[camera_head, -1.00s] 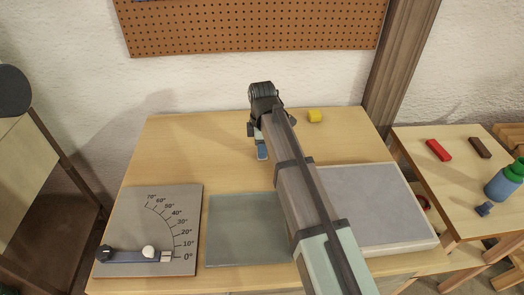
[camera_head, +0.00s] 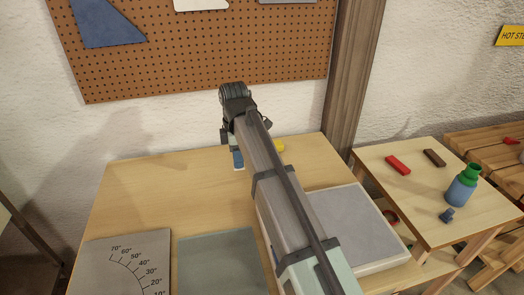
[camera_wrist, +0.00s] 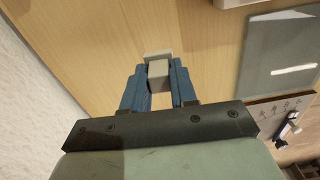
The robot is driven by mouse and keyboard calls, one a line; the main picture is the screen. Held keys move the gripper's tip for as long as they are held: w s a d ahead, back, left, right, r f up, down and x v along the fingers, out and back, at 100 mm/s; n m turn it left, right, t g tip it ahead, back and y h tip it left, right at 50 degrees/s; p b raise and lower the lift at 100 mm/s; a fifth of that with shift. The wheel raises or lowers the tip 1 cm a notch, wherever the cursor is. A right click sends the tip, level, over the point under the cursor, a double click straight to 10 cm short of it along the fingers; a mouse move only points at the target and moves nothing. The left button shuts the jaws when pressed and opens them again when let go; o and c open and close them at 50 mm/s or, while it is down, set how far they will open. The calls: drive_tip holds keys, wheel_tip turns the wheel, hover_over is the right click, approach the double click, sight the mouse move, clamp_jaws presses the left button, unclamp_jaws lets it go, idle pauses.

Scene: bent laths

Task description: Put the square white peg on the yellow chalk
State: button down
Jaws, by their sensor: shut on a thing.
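My gripper (camera_head: 238,163) hangs over the back part of the wooden table (camera_head: 170,190). In the wrist view its blue fingers (camera_wrist: 158,85) are shut on a pale, square-ended block, the square white peg (camera_wrist: 158,70). The peg is mostly hidden by my arm in the head view. The yellow chalk (camera_head: 280,146) lies near the table's back edge, to the right of my gripper, partly covered by my arm. It does not show in the wrist view. The peg is apart from the chalk.
A grey angle board (camera_head: 130,260), a grey-green mat (camera_head: 220,262) and a pale slab (camera_head: 350,225) lie along the table's front. A side table at right holds a red block (camera_head: 398,164), a dark block (camera_head: 434,157) and a bottle (camera_head: 461,188). A pegboard (camera_head: 200,50) hangs behind.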

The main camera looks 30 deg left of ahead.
drive_tip(key=w+d+m, duration=0.1)
drive_tip(key=w+d, duration=0.2)
drive_tip(key=w, duration=0.4)
wheel_tip(320, 180, up, 3)
drive_tip(key=n, duration=0.2)
hover_over(277, 143)
drive_tip(key=shift+f, duration=4.85)
drive_tip(key=shift+f, duration=0.1)
drive_tip(key=c, duration=0.9)
unclamp_jaws()
